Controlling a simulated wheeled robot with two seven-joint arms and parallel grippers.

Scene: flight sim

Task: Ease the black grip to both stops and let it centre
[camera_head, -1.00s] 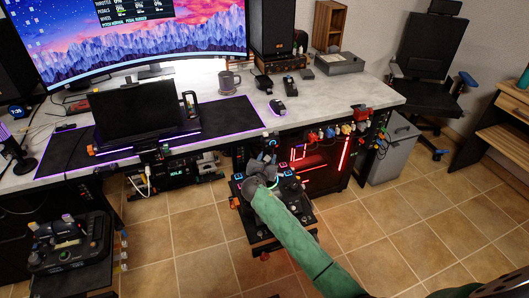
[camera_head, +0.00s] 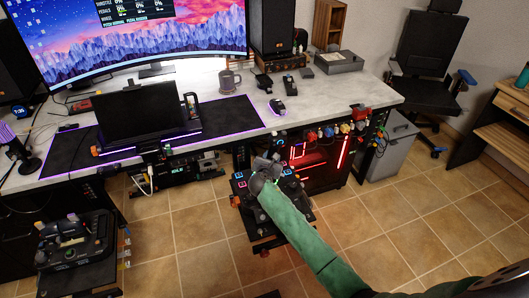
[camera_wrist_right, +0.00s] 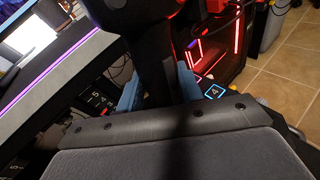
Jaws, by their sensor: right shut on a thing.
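The black grip (camera_wrist_right: 150,45) stands up through the middle of the right wrist view, dark and close to the camera. My right gripper (camera_wrist_right: 160,88) is shut on it, one blue finger on each side. In the head view, my right gripper (camera_head: 267,170) is over the black control panel (camera_head: 262,222) on its stand, in front of the desk. There the gripper and wrist hide most of the grip, so its tilt is hard to tell. My left gripper is not in view.
Lit buttons (camera_wrist_right: 214,91) sit close to the right finger. A red-lit computer case (camera_head: 322,162) stands just behind the panel, under the desk (camera_head: 340,97). Another control unit (camera_head: 75,240) stands at lower left. The tiled floor (camera_head: 195,235) between is clear.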

